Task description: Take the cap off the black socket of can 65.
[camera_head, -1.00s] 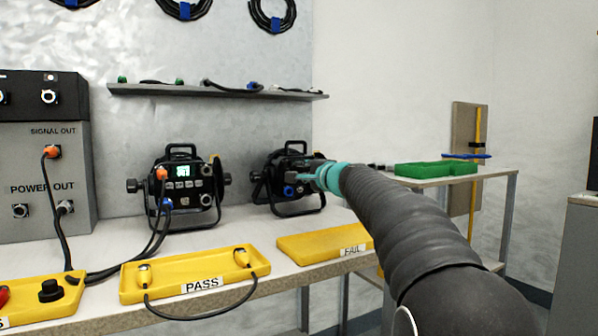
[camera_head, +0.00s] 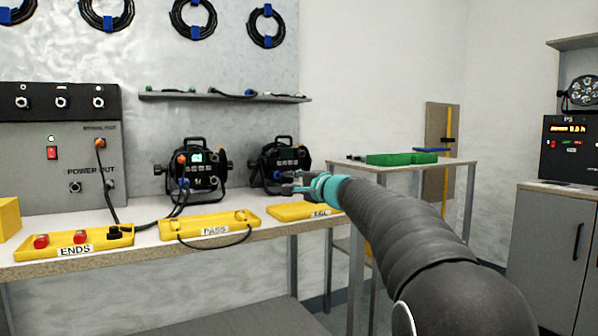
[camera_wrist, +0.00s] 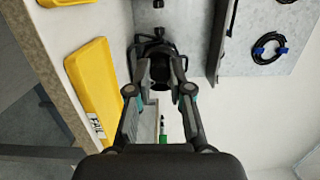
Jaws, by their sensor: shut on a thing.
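My gripper (camera_head: 290,184) is in front of the right-hand black can (camera_head: 266,165), which stands on the bench. The can's number is too small to read. In the wrist view my gripper (camera_wrist: 160,64) points at this can (camera_wrist: 150,48). Its fingers are closed on a small dark thing (camera_wrist: 160,74), which I take to be the cap; its edges blend with the black can behind. The fingers hide part of the can's face, and I cannot make out the black socket or whether the cap is clear of it. A blue socket (camera_head: 279,174) shows beside the fingers.
A second can (camera_head: 197,160) with a lit display and plugged cables stands to the left. Yellow trays PASS (camera_head: 210,220), FAIL (camera_head: 300,210) and ENDS (camera_head: 75,240) line the bench front. A green tray (camera_head: 388,159) sits on the side table. A grey shelf (camera_head: 225,97) hangs above.

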